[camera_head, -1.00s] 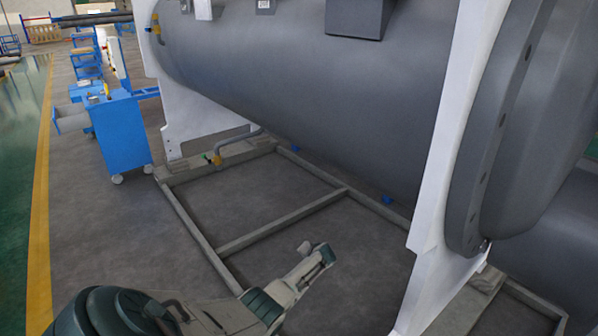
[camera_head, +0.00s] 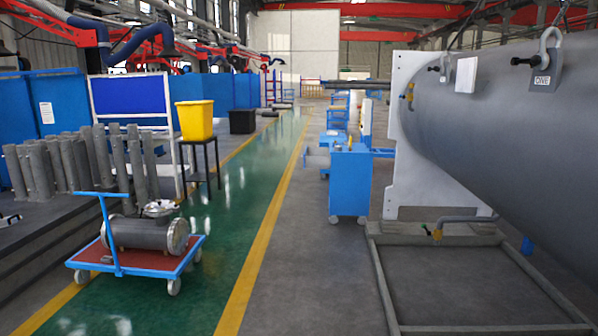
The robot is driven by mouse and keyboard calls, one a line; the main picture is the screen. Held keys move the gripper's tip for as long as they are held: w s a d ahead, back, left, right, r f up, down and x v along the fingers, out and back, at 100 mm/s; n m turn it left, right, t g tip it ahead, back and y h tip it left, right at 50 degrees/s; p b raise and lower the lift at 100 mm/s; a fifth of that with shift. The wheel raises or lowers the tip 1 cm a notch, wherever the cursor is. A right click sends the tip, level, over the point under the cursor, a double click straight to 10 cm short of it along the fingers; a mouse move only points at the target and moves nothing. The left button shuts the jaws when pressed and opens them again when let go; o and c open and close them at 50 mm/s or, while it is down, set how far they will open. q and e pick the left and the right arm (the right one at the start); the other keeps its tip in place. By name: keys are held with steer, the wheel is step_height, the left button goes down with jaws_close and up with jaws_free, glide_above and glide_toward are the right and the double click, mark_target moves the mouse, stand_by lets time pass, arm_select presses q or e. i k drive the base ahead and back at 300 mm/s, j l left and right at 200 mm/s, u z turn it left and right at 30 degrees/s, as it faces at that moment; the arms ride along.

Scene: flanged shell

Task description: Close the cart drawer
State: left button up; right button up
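A blue wheeled cart (camera_head: 350,182) stands at middle distance, right of the yellow floor line and left of the white support plate of the big grey shell. A pale grey part (camera_head: 317,157) sticks out from its left side, and it looks like an open drawer. It is too small and far off to tell what is in it. Neither of my grippers shows in the head view now.
The big flanged shell (camera_head: 500,120) on its white support (camera_head: 425,180) and floor frame (camera_head: 385,285) fills the right. A flatbed trolley (camera_head: 140,260) carrying a metal cylinder stands left. The grey floor (camera_head: 310,265) towards the cart is clear.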

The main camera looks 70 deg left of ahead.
mark_target(313, 158)
steer(key=i+j+u, duration=0.15)
steer(key=j+u, duration=0.3)
steer(key=j, duration=0.2)
steer(key=i+j+u, duration=0.2)
steer(key=j+u, duration=0.25)
steer(key=j, duration=0.2)
steer(key=i+j+u, duration=0.75)
steer(key=j+u, duration=0.15)
steer(key=i+j+u, duration=0.45)
steer(key=i+u, duration=0.45)
steer(key=i, duration=2)
steer(key=j+u, duration=0.05)
steer(key=j, duration=0.05)
